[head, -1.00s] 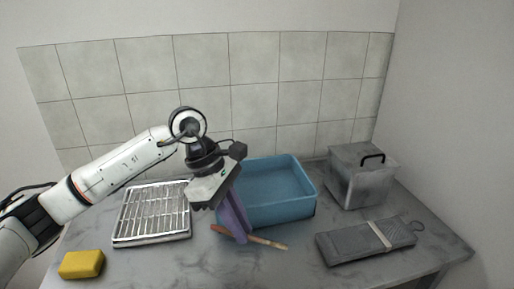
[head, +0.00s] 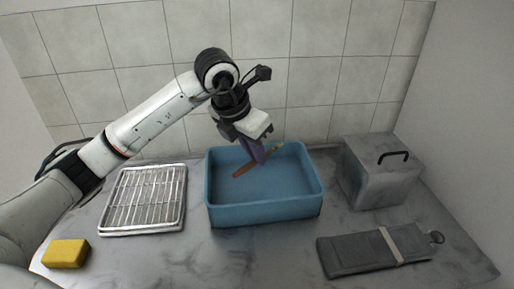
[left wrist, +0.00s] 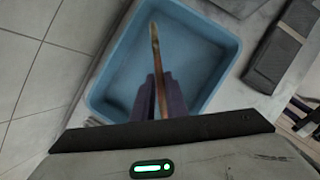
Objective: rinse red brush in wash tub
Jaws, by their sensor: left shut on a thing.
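My left gripper (head: 259,156) has purple fingers and is shut on the brush (head: 243,171), a thin stick, reddish brown with a paler end. The brush is held tilted across the fingers, over the back part of the blue wash tub (head: 265,213). In the left wrist view the brush (left wrist: 155,50) runs between the fingers (left wrist: 160,95), with the tub (left wrist: 222,43) around and below it. I cannot tell whether the brush touches anything inside the tub. My right gripper is not in view.
A wire rack on a tray (head: 145,200) stands left of the tub, with a yellow sponge (head: 66,253) at the front left. A grey lidded box (head: 378,178) and a grey roll with a pale strap (head: 360,254) lie to the right. The counter before the tub is clear.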

